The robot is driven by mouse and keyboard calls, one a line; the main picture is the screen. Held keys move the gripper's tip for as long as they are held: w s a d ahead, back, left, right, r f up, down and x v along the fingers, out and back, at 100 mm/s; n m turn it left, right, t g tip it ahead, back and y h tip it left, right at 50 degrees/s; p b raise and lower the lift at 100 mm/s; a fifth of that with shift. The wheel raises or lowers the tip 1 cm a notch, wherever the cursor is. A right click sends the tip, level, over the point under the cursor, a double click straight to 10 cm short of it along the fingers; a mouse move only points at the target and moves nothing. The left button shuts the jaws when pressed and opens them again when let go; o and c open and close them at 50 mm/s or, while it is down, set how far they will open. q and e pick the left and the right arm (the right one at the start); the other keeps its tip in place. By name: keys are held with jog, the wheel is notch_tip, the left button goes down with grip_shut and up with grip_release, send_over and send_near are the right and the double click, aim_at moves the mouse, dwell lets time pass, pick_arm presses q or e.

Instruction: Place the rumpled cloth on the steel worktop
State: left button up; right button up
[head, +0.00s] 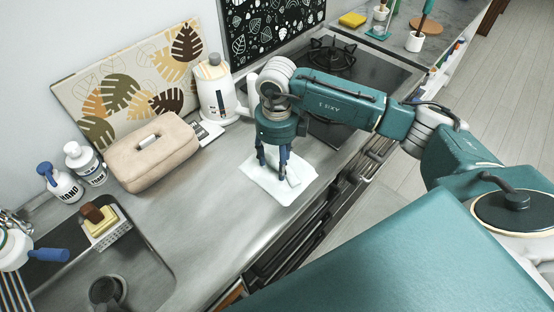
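A white rumpled cloth (270,185) lies on the steel worktop (215,215), near its front edge and left of the hob. A raised fold of it shows beside the right-hand finger. My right gripper (272,167) points down over the cloth from above. Its dark fingers stand apart, with the tips at or just above the cloth. Whether the tips touch it is hard to tell. No cloth shows pinched between the fingers.
A beige padded case (152,158), a white kettle (216,95) and two bottles (85,163) stand along the wall. The sink (130,262) holds a sponge caddy (105,228) at its edge. A black hob (360,75) lies behind my arm. The worktop left of the cloth is clear.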

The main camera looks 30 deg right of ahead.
aim_at(277, 164)
jog(key=shift+r, duration=0.1)
jog(key=shift+r, duration=0.2)
notch_tip(277, 164, up, 12)
jog(key=b, duration=0.3)
jog(key=shift+f, duration=0.15)
dwell(0.4)
